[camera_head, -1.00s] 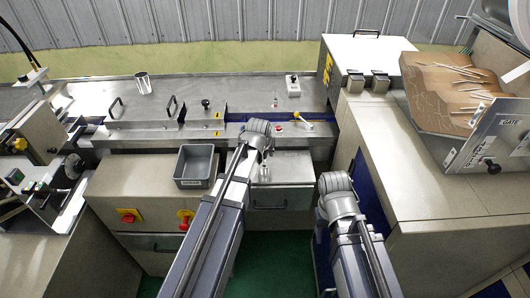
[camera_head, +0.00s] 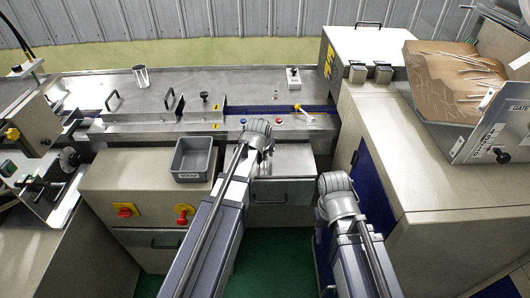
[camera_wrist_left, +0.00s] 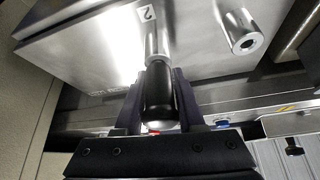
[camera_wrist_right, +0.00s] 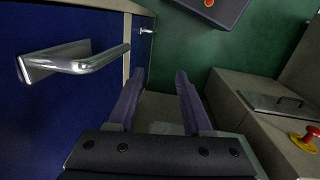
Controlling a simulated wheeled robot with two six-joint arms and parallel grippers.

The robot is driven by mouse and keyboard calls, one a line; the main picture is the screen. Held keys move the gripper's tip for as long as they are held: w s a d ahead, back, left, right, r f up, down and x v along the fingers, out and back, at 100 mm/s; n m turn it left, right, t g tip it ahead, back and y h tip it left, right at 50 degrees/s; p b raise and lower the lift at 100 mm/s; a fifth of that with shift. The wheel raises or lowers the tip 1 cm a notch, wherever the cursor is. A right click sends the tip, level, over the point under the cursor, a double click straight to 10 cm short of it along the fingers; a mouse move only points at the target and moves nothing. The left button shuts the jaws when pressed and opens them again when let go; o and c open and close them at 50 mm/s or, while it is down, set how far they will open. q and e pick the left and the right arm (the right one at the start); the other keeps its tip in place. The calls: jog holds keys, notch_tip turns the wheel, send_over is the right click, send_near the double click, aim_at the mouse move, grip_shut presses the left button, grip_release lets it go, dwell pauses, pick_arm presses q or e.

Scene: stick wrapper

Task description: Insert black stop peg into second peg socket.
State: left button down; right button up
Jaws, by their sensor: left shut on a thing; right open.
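My left gripper (camera_wrist_left: 160,85) is shut on the black stop peg (camera_wrist_left: 159,95), gripping its black handle. A metal cylinder (camera_wrist_left: 156,42) extends from the handle toward a steel surface marked "2" (camera_wrist_left: 146,13). I cannot tell whether this is all peg shaft or partly the second socket, nor how deep any insertion is. Another metal socket with an open hole (camera_wrist_left: 243,42) stands to the right. In the head view, my left wrist hides the peg. My right gripper (camera_wrist_right: 160,85) is open and empty, beside a blue cabinet door.
The blue door (camera_wrist_right: 60,110) has a metal handle (camera_wrist_right: 75,63) near my right gripper. A grey bin (camera_head: 193,160) stands left of my left arm. A carton of sticks (camera_head: 440,85) sits at the right.

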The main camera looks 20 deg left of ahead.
dwell(0.4)
pick_arm(q)
jog(key=shift+c, duration=2.2)
grip_release()
jog(key=p+v, duration=0.6)
jog(key=v, duration=0.1)
jog(key=shift+s+r+p, duration=0.2)
jog(key=shift+r+p, duration=0.1)
jog(key=s+d+f+m+g, duration=0.1)
jog(key=s+d+g, duration=0.1)
jog(key=s+d, duration=0.2)
jog(key=s+d+m+g, duration=0.2)
jog(key=s+d, duration=0.2)
jog(key=s, duration=0.6)
jog(key=s+d+f+m+g, duration=0.1)
jog(key=s+d+g, duration=0.1)
jog(key=s+d, duration=0.3)
jog(key=s, duration=0.2)
jog(key=shift+s+f+m+y, duration=0.4)
